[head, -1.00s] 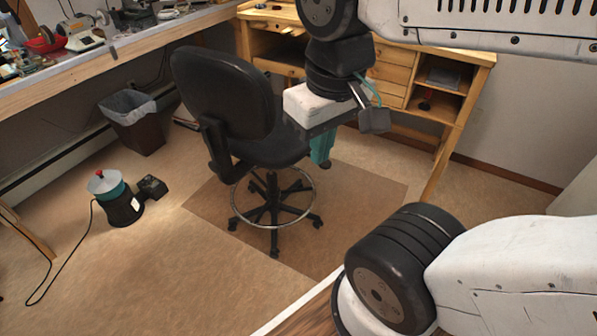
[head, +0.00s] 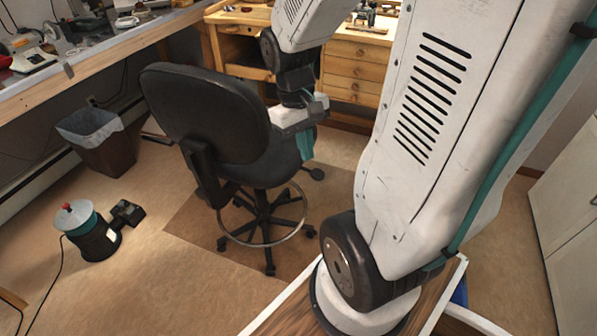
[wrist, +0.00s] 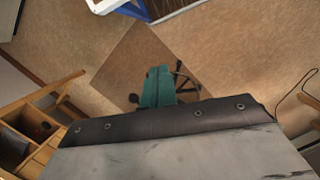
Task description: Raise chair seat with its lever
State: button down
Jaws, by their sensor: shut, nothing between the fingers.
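The black chair (head: 205,105) stands with its backrest toward me, on a five-legged base with a foot ring. A small dark paddle-like end (head: 315,173) sticks out right of the seat. It may be the lever, but its link to the chair is hidden. My gripper (head: 306,146), with teal fingers, points down by the seat's right side, above that dark end and apart from it in the picture. In the wrist view its fingers (wrist: 157,88) are together and empty, with dark legs of the chair base (wrist: 183,82) showing beyond them.
A wooden workbench (head: 358,70) stands behind the chair, and a long bench (head: 110,70) runs along the left. Floor in front of the chair is clear.

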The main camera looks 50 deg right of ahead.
jog(key=w+d+f+n+t, duration=0.1)
jog(key=d+f+n, duration=0.4)
jog(key=f, duration=0.7)
jog(key=d+f+n+t, duration=0.2)
jog(key=d+f, duration=0.5)
jog(key=f, duration=0.5)
jog(key=w+d+f+n+t, duration=0.1)
jog(key=d+f+n, duration=0.4)
jog(key=f, duration=0.7)
notch_tip(320, 180, down, 5)
jog(key=w+d+n+t, duration=0.1)
jog(key=w+n+t, duration=0.1)
jog(key=n+t, duration=0.1)
jog(key=w+d+f+n+t, duration=0.1)
jog(key=w+d+n+t, duration=0.1)
jog(key=w, duration=0.5)
jog(key=w+d+n+t+h, duration=0.1)
jog(key=w+d+n+t, duration=0.2)
jog(key=w+d+n, duration=0.1)
jog(key=shift+w+f+n+t, duration=0.35)
jog(key=shift+w+n, duration=0.35)
jog(key=shift+w, duration=0.65)
